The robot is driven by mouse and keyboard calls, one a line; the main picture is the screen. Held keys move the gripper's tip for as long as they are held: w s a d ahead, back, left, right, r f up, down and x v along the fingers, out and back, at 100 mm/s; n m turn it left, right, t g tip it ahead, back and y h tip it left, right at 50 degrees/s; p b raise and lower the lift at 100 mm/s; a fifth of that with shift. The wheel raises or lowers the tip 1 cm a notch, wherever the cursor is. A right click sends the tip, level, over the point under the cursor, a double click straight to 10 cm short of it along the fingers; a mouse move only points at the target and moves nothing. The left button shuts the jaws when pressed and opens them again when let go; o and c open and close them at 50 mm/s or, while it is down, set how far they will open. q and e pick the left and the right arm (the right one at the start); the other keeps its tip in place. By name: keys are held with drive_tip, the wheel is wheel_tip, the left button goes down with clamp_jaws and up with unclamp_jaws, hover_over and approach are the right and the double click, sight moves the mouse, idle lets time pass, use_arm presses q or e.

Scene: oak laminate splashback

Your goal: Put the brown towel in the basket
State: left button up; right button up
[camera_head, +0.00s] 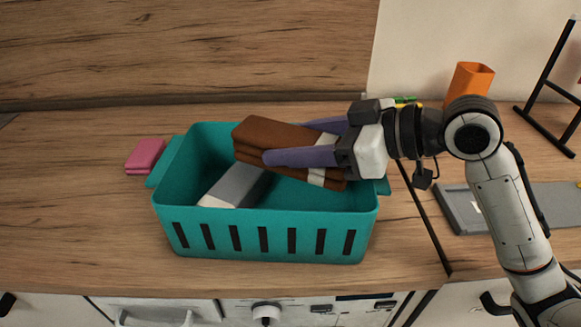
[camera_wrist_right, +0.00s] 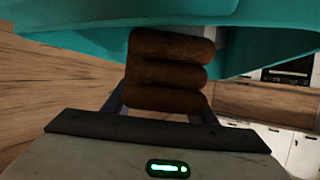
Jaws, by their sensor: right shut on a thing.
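The brown towel (camera_head: 280,138) is a folded stack with a pale band near its right end. My right gripper (camera_head: 300,142) comes in from the right and is shut on the towel, with a purple finger along its near side. The towel is held over the opening of the teal basket (camera_head: 265,225), near its rim height. In the right wrist view the towel's folded end (camera_wrist_right: 168,75) shows between the fingers, with the basket (camera_wrist_right: 80,25) beyond. A grey and white folded item (camera_head: 235,186) lies inside the basket. My left gripper is not in view.
A pink folded cloth (camera_head: 145,154) lies left of the basket. An orange holder (camera_head: 470,82) stands at the back right, with a dark rack (camera_head: 550,85) beside it. A grey tray (camera_head: 465,207) lies at right. The counter left of the basket is mostly clear.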

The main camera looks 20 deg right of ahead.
sight(293, 171)
drive_tip(key=shift+f+b, duration=0.6)
drive_tip(key=shift+f, duration=2.2)
drive_tip(key=o, duration=1.1)
drive_tip(key=shift+f, duration=0.1)
drive_tip(key=shift+c, duration=0.2)
drive_tip(key=shift+o, duration=1.1)
drive_tip(key=shift+s+a+f, duration=0.1)
drive_tip(key=shift+f, duration=0.05)
drive_tip(key=shift+r, duration=0.25)
drive_tip(key=r+v, duration=0.1)
drive_tip(key=v, duration=1.1)
drive_tip(key=shift+r+b, duration=0.2)
drive_tip(key=shift+b, duration=0.1)
